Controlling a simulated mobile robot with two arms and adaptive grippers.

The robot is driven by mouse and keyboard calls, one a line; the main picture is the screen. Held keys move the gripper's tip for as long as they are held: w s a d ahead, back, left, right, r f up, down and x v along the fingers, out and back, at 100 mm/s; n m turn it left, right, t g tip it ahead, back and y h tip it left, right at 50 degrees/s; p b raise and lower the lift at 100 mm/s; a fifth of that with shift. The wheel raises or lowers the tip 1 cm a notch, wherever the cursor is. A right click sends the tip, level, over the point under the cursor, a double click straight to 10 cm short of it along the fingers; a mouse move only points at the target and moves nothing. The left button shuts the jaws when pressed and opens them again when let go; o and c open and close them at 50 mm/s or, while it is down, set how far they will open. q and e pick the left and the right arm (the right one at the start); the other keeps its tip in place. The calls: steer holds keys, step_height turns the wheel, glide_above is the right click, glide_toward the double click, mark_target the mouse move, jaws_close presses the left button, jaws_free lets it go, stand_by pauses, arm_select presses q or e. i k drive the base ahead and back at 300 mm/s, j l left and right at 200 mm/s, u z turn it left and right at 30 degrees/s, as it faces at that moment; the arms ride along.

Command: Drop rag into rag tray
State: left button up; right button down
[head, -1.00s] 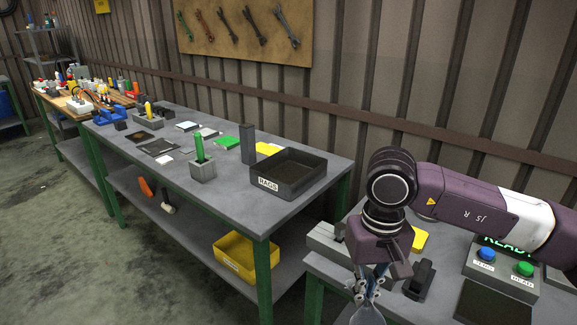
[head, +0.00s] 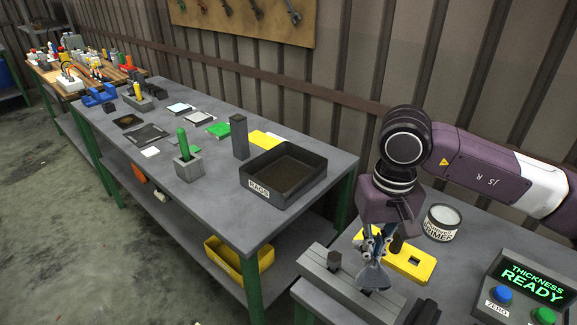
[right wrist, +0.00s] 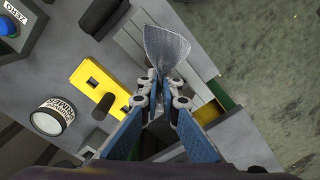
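The rag (head: 373,277) is a grey-blue cloth hanging from my right gripper (head: 374,246), which is shut on it. In the right wrist view the rag (right wrist: 166,45) spreads out beyond the fingertips (right wrist: 160,92). The rag tray (head: 299,192) is a dark, open box labelled RAGS on the near right corner of the long grey table. I see no rag in it. My right gripper is to the right of the tray, above the separate right-hand table, clear of the tray. My left gripper is not in view.
Under the right gripper are a grey rail fixture (head: 340,283) and a yellow plate (head: 412,262). A primer can (head: 441,222) and a thickness gauge (head: 530,285) stand to the right. A dark upright block (head: 239,136) stands left of the tray. A gap separates the tables.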

mark_target(280, 175)
steer(key=i+l, duration=0.2)
steer(key=i, duration=0.15)
steer(key=i+j, duration=0.25)
steer(key=j, duration=0.15)
steer(key=i+j+z, duration=0.15)
steer(key=j, duration=0.25)
steer(key=i+j, duration=0.35)
steer(key=i+j+z, duration=0.1)
steer(key=j, duration=0.35)
steer(key=i, duration=0.1)
